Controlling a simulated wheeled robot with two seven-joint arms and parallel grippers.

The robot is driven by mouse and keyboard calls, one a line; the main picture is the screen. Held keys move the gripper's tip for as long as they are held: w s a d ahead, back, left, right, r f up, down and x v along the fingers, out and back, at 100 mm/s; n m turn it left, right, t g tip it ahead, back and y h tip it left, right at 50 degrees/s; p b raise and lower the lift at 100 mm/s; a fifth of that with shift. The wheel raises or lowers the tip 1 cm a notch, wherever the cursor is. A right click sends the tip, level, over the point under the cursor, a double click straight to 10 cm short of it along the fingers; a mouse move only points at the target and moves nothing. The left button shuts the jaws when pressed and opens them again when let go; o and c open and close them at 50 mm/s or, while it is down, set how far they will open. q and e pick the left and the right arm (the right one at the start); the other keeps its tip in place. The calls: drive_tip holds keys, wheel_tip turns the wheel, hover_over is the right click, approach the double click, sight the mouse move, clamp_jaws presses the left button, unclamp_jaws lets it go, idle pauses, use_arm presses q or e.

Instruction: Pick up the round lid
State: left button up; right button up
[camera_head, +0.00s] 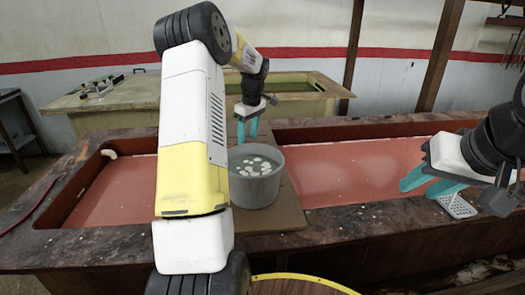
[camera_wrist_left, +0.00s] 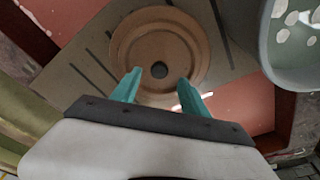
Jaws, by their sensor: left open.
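In the head view the left gripper (camera_head: 247,130) points down behind the pot. My right gripper (camera_head: 428,183) is open and empty, far right.
A grey pot (camera_head: 262,191) with white round pieces in it stands close beside the lid; it also shows in the left wrist view (camera_wrist_left: 285,65). Sunken reddish basins (camera_head: 350,170) with raised dark rims lie on both sides. A white slotted utensil (camera_head: 456,205) is below the right gripper.

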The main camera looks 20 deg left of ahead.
use_arm(q)
wheel_tip(320, 180, down, 3)
drive_tip(key=shift+w+a+f, duration=0.1)
drive_tip(key=shift+w+f, duration=0.05)
drive_tip(key=shift+f, duration=0.05)
clamp_jaws()
drive_tip(key=shift+r, duration=0.1)
idle(1.2)
